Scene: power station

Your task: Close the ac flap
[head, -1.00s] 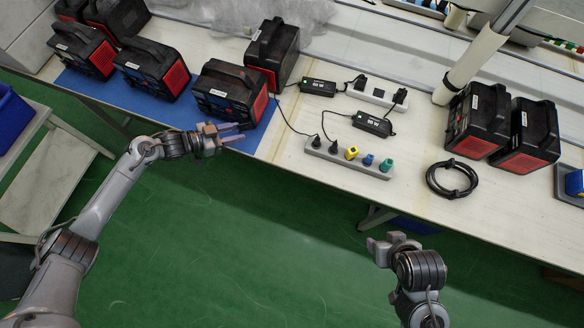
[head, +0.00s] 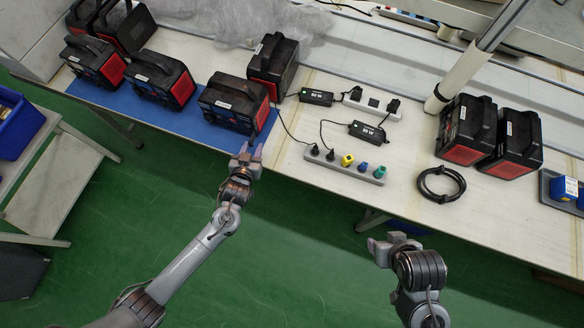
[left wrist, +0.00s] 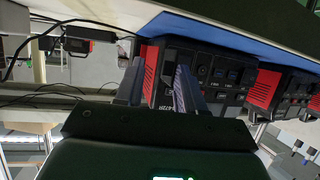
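The nearest black power station with red sides (head: 232,104) stands on the blue mat's right part, close to the table's front edge. In the left wrist view its front panel (left wrist: 228,82) appears upside down, with ports and buttons. I cannot make out the AC flap or its position; my fingers cover part of the panel. My left gripper (head: 247,151) is open and empty in front of this station, pointing at its front. In the left wrist view its two fingers (left wrist: 158,84) are apart. My right gripper (head: 376,250) hangs off the table's front edge; its opening is unclear.
Several other power stations (head: 160,77) stand left, behind and at the far right (head: 465,130). A grey power strip with coloured plugs (head: 345,165), chargers (head: 366,130) and a black cable coil (head: 441,184) lie to the right. Open floor lies in front of the table.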

